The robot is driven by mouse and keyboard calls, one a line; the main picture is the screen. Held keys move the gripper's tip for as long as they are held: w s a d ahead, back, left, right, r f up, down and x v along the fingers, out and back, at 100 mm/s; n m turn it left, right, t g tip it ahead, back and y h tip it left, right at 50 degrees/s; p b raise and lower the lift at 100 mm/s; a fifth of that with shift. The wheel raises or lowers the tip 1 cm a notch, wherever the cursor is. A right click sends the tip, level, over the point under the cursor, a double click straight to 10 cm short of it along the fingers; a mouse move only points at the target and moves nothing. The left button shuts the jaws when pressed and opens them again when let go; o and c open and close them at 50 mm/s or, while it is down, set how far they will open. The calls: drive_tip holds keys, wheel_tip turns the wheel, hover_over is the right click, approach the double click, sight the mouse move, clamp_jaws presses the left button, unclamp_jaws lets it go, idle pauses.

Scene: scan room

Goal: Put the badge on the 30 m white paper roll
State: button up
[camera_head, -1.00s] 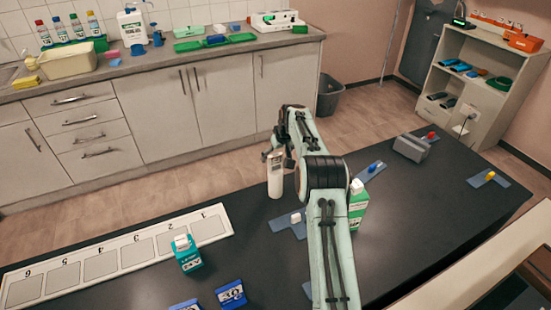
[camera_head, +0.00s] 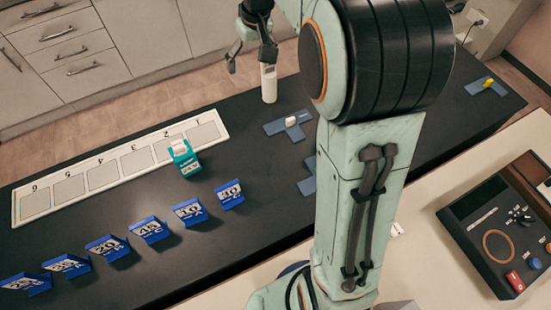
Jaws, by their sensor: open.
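My gripper (camera_head: 251,57) is open, with its two fingers apart and pointing down, and looks empty. A white upright cylinder (camera_head: 268,84) with a small dark mark stands at the table's far edge, just below and right of the fingers in the picture. I cannot tell whether they touch. Several blue pieces with white print, such as this one (camera_head: 230,195), lie in a slanting row across the table. I cannot tell which thing is the badge or the 30 m roll.
A white board with numbered grey squares (camera_head: 34,204) lies along the far side of the black table (camera_head: 265,218). Blue-grey T-shaped pieces, one with a white knob (camera_head: 289,122) and one with a yellow knob (camera_head: 487,86), lie right.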

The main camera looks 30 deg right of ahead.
drive_tip(key=s+a+f+g, duration=0.1)
drive_tip(key=s+a, duration=0.2)
drive_tip(key=s, duration=0.6)
drive_tip(key=s+a+f+g, duration=0.1)
drive_tip(key=s+a, duration=0.2)
drive_tip(key=s, duration=0.7)
drive_tip(key=s+a+f+g, duration=0.1)
drive_tip(key=s+a+f, duration=0.1)
drive_tip(key=s, duration=0.7)
drive_tip(key=shift+s+a+n, duration=0.15)
drive_tip(key=shift+a+n, duration=0.15)
drive_tip(key=shift+a, duration=0.2)
drive_tip(key=shift+f, duration=0.1)
